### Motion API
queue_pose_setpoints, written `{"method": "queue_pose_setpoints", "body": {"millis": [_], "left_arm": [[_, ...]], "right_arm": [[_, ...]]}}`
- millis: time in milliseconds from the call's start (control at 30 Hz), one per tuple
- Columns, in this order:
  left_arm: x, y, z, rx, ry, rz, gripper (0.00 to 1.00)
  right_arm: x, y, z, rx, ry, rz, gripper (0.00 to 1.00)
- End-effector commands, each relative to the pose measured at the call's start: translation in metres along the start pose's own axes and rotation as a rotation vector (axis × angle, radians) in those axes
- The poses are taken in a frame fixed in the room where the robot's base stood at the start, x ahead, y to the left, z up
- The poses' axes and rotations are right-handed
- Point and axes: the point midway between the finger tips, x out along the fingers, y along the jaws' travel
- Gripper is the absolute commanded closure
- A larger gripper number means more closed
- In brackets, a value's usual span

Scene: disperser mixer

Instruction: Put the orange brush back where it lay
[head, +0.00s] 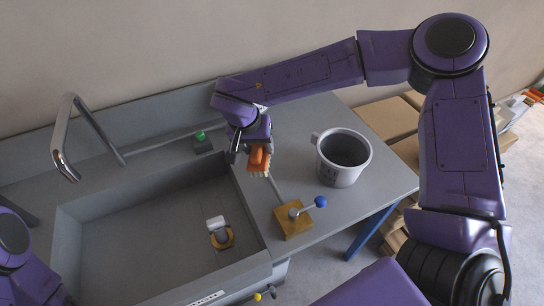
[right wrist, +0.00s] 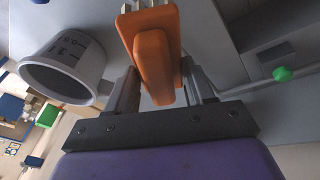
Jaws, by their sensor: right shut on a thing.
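The orange brush (head: 258,158) is held by my right gripper (head: 254,152) over the grey counter, between the sink and the pot. In the right wrist view the brush (right wrist: 154,55) sits between the two fingers (right wrist: 157,85), with its pale bristles at the top of the picture. I cannot tell whether the brush touches the counter. My left arm shows only in part at the lower left of the head view; its gripper is out of view.
A grey pot (head: 342,160) stands on the counter (head: 300,110) to the right. A wooden block with a blue-knobbed lever (head: 294,220) stands near the front edge. The sink (head: 150,245) holds a white and yellow item (head: 220,233). A green button (head: 200,136) and a tap (head: 80,135) are behind.

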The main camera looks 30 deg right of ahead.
Motion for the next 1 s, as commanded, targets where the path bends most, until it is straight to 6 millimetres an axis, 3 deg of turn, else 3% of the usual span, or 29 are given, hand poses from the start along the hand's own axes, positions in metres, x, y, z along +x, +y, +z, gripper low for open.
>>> {"method": "queue_pose_setpoints", "body": {"millis": [200, 333, 600, 800, 1000], "left_arm": [[-0.001, 0.0, -0.001, 0.0, 0.0, 0.0, 0.55], [-0.006, -0.001, -0.003, 0.0, 0.001, 0.0, 0.55], [-0.027, -0.002, -0.011, 0.0, 0.0, 0.0, 0.55], [-0.034, -0.003, -0.014, 0.0, 0.0, 0.0, 0.55], [-0.042, -0.004, -0.018, 0.0, 0.0, 0.0, 0.55]], "right_arm": [[-0.024, -0.001, 0.017, 0.241, -0.012, -0.099, 0.76], [-0.018, 0.002, 0.005, 0.28, -0.013, -0.11, 0.76], [0.038, 0.015, -0.06, 0.278, -0.012, -0.106, 0.76], [0.087, 0.015, -0.079, 0.274, -0.011, -0.107, 0.76], [0.113, 0.014, -0.085, 0.269, -0.011, -0.106, 0.76]]}}
